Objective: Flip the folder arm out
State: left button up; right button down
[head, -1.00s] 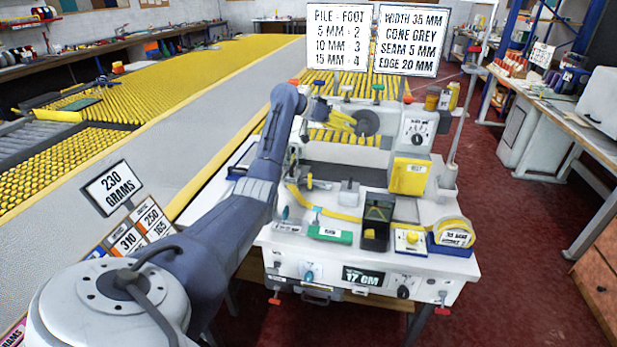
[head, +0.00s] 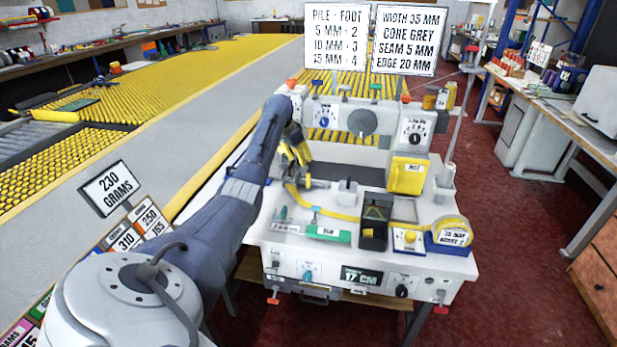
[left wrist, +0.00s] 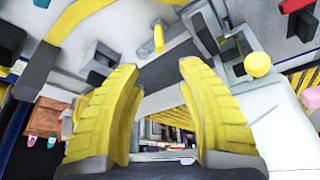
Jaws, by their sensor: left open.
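My left gripper (head: 300,160) is over the left part of the white binding machine (head: 262,228), with its yellow fingers pointing down. In the left wrist view the fingers (left wrist: 157,72) are spread, with nothing between them. A grey metal bracket with a round yellow knob (left wrist: 257,64) is just right of the fingers there; I cannot tell for certain if it is the folder arm. In the head view a small metal fitting (head: 308,181) sits just below the fingertips, apart or touching I cannot tell. My right gripper is not in view.
A yellow tape runs across the machine bed to a tape roll (head: 452,230) at right. A black box (head: 374,236), a green block (head: 328,234) and a yellow panel (head: 408,172) stand nearby. Sign boards (head: 373,40) rise behind the machine.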

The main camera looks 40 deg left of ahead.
pick_arm(q)
send_over(308, 190)
jog(key=f, duration=1)
jog(key=shift+w+a+f, duration=0.2)
jog(key=shift+w+f, duration=0.05)
jog(key=shift+f, duration=0.05)
jog(key=shift+c, duration=0.2)
grip_shut()
